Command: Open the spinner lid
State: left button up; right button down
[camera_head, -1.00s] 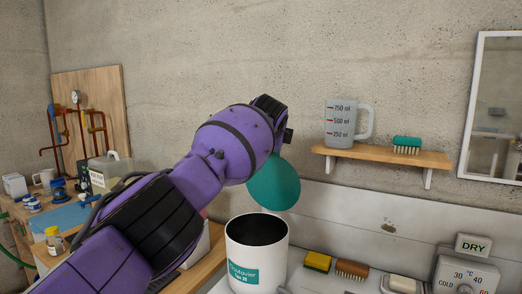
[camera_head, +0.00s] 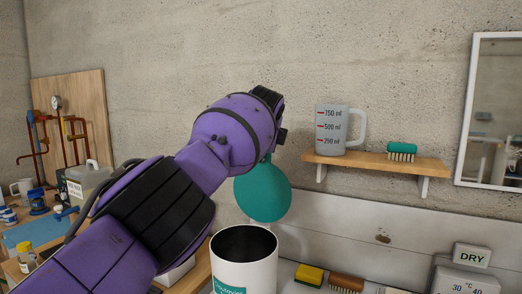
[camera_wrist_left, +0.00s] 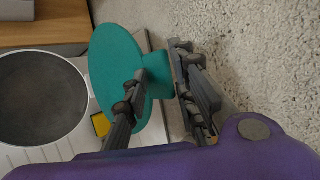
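The spinner is a white drum (camera_head: 264,272) with a dark, open mouth and a teal label, at the bottom centre of the head view; its round mouth also shows in the wrist view (camera_wrist_left: 84,128). The teal round lid (camera_head: 262,194) stands tilted up, clear of the mouth, above its back edge. My right gripper is out of view.
A wooden shelf (camera_head: 374,163) holds a measuring jug (camera_head: 331,130) and a teal brush (camera_head: 402,151). A yellow sponge (camera_head: 309,275) and brown brush (camera_head: 346,284) lie right of the drum. A DRY sign (camera_head: 472,255) stands at right. Bottles and piping fill the left bench.

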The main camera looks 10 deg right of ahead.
pick_arm(q)
jog(key=v, duration=1.1)
jog(key=shift+s, duration=0.25)
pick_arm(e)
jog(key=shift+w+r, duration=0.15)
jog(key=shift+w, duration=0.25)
